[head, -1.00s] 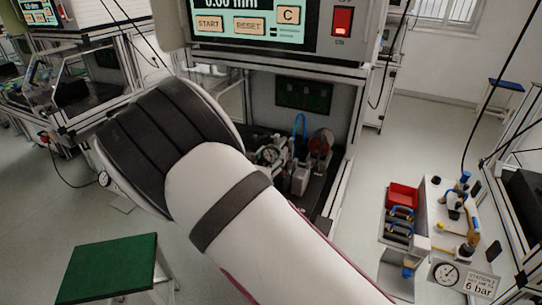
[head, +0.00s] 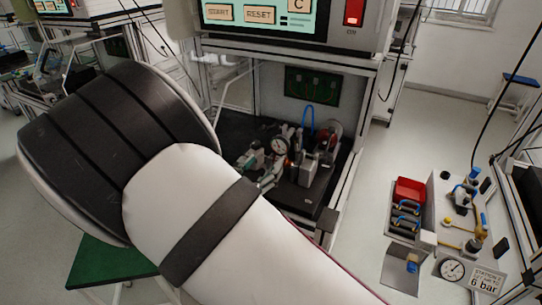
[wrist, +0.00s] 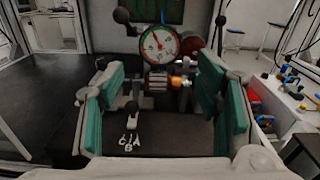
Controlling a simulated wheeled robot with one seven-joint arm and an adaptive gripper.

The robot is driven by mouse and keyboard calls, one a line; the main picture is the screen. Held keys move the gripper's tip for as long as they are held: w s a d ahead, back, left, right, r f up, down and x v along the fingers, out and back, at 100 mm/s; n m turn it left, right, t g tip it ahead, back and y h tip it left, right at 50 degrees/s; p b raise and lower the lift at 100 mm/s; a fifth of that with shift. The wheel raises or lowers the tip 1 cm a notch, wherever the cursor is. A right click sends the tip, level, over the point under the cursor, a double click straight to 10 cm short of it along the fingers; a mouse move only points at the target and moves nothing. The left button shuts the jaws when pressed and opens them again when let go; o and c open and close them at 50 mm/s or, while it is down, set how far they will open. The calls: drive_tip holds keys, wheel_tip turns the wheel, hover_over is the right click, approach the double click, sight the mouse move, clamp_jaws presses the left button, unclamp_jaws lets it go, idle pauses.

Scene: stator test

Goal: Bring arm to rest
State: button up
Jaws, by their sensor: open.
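My gripper (wrist: 160,88) is open and empty in the wrist view, with teal pads on both sides. Between and beyond the pads stands a test fixture with a round white-faced dial gauge (wrist: 159,45) and a small metal, partly orange fitting (wrist: 162,81) below it. Small silvery pieces (wrist: 129,142) show low between the pads. In the head view my white arm with its black band fills the lower left and middle. The fixture's gauge (head: 279,146) shows just past my arm, inside the test bench bay.
The bench bay has a dark floor, a frame post (head: 352,165) on its right and a control panel (head: 290,22) above. A green-topped stool (head: 110,262) is partly behind my arm. At right stand a red bin (head: 409,190) and a pressure station (head: 462,225). Floor between is clear.

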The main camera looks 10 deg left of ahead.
drive_tip(key=shift+v, duration=1)
drive_tip(key=s+d+r+m+g+h, duration=0.1)
drive_tip(key=s+d+r+m+g, duration=0.2)
drive_tip(key=d+m, duration=0.45)
drive_tip(key=s+d+r+m+g+h, duration=0.2)
drive_tip(key=d+r+m+g, duration=0.25)
drive_tip(key=d, duration=0.55)
drive_tip(key=s+d+r+m+g+h, duration=0.1)
drive_tip(key=s+d+r+m+g, duration=0.15)
drive_tip(key=d+m+g, duration=0.4)
drive_tip(key=s+d+r+m+g+y, duration=0.25)
drive_tip(key=s+d+m+y, duration=0.25)
drive_tip(key=s+d+m, duration=0.45)
drive_tip(key=s+a+r+m+t+y, duration=0.2)
drive_tip(key=s, duration=0.3)
drive_tip(key=s+a+r+m+t+y, duration=0.2)
drive_tip(key=s+r+y, duration=0.1)
drive_tip(key=s, duration=0.2)
drive_tip(key=shift+a+m, duration=0.3)
drive_tip(key=shift+a, duration=0.05)
